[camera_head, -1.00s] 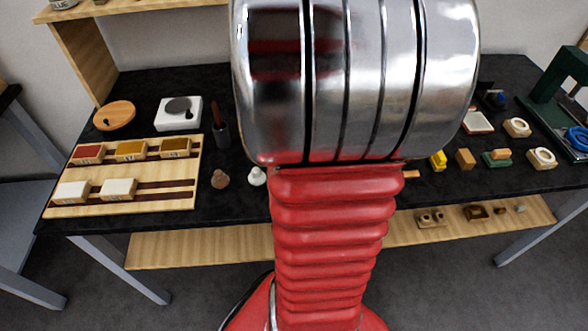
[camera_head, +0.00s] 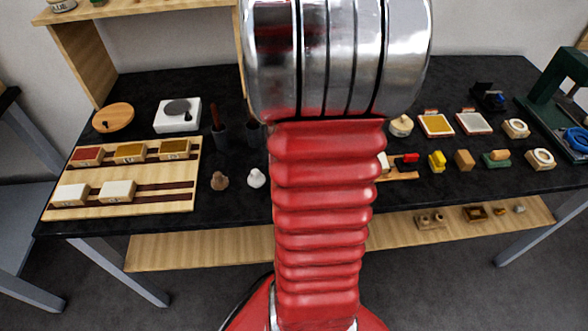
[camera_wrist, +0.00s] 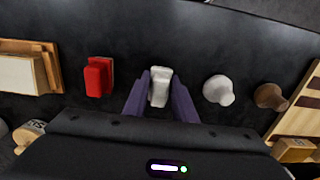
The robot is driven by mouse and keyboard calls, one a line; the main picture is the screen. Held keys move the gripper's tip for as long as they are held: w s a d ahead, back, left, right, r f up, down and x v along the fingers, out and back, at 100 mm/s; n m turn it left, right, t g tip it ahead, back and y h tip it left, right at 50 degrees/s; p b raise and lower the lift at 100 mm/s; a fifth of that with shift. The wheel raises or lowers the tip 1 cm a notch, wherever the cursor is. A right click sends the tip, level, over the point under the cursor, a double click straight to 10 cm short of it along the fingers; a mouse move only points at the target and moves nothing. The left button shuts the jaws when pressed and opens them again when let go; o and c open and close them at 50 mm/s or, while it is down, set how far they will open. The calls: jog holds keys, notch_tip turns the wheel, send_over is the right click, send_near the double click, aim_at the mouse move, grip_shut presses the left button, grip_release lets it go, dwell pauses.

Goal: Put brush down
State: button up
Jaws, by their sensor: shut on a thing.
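My gripper (camera_wrist: 160,98) shows in the wrist view with its two purple fingers on either side of a pale, whitish block-like thing (camera_wrist: 159,75), which I take to be the brush. The fingers are shut on it. It is over the black tabletop; I cannot tell whether it touches the surface. In the head view my own arm hides the gripper and the held thing.
In the wrist view a red block (camera_wrist: 98,77) stands left of the gripper, a white knob-shaped piece (camera_wrist: 218,90) and a brown one (camera_wrist: 270,96) right. The black table (camera_head: 330,200) also bears a wooden rack (camera_head: 160,205) and white scale (camera_head: 165,118).

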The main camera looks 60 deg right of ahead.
jog(key=o, duration=1)
jog(key=shift+f, duration=0.1)
notch_tip(320, 180, up, 12)
jog(key=shift+r, duration=0.15)
dwell(0.9)
